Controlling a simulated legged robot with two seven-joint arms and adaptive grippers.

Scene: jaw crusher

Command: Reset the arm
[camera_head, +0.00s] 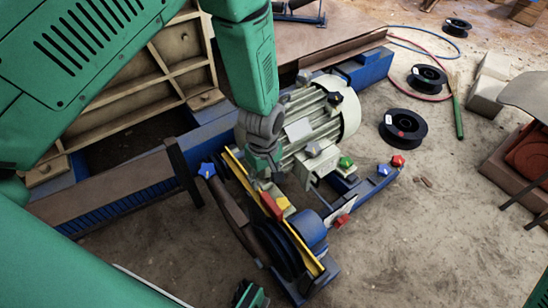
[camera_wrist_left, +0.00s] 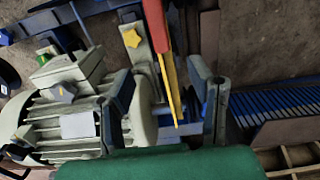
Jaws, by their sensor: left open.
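My left arm (camera_head: 248,55), green, reaches down from the upper left. My left gripper (camera_head: 264,165) hangs over the near side of the grey motor (camera_head: 335,110), above the yellow-edged belt guard (camera_head: 235,172). In the left wrist view the two fingers of this gripper (camera_wrist_left: 166,105) are apart. A red lever (camera_wrist_left: 158,25) and a yellow strip (camera_wrist_left: 172,90) show between them in the picture; I cannot tell whether they touch. The red lever also shows in the head view (camera_head: 271,205).
A blue machine frame (camera_head: 370,68) runs behind the motor, with coloured star knobs (camera_head: 346,162) around it. Black spools (camera_head: 403,127), a hose (camera_head: 440,98) and grey blocks (camera_head: 487,95) lie at right. Bare floor (camera_head: 440,240) is open at lower right.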

